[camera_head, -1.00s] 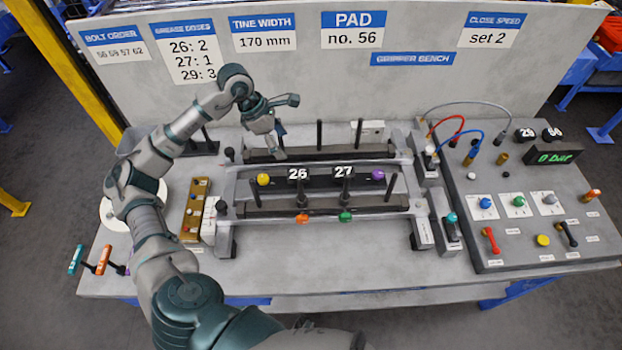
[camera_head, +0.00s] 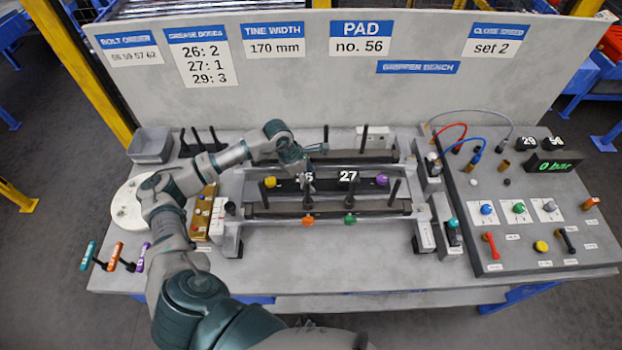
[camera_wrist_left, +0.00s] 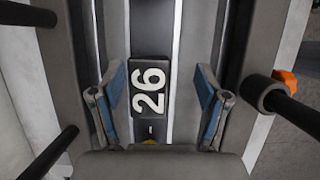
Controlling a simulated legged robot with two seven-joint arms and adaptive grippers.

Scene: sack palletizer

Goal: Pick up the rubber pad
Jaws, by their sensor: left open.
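My left gripper (camera_head: 309,178) is over the tine frame at the middle of the bench, partly covering the block marked 26 (camera_head: 304,177). In the left wrist view its two blue-padded fingers (camera_wrist_left: 158,98) are spread, with the dark block marked 26 (camera_wrist_left: 150,87) showing between them and nothing gripped. A similar block marked 27 (camera_head: 348,176) sits to its right on the same dark bar. I cannot tell for certain which dark piece is the rubber pad. A board sign (camera_head: 361,38) reads PAD no. 56. My right gripper is not in view.
Upright black posts (camera_head: 394,190) stand around the frame. Orange (camera_head: 308,221) and green (camera_head: 349,219) knobs are along its front. A control panel (camera_head: 480,252) with hoses and levers is at right. A grey bin (camera_head: 151,146) and white disc (camera_head: 126,207) are at left.

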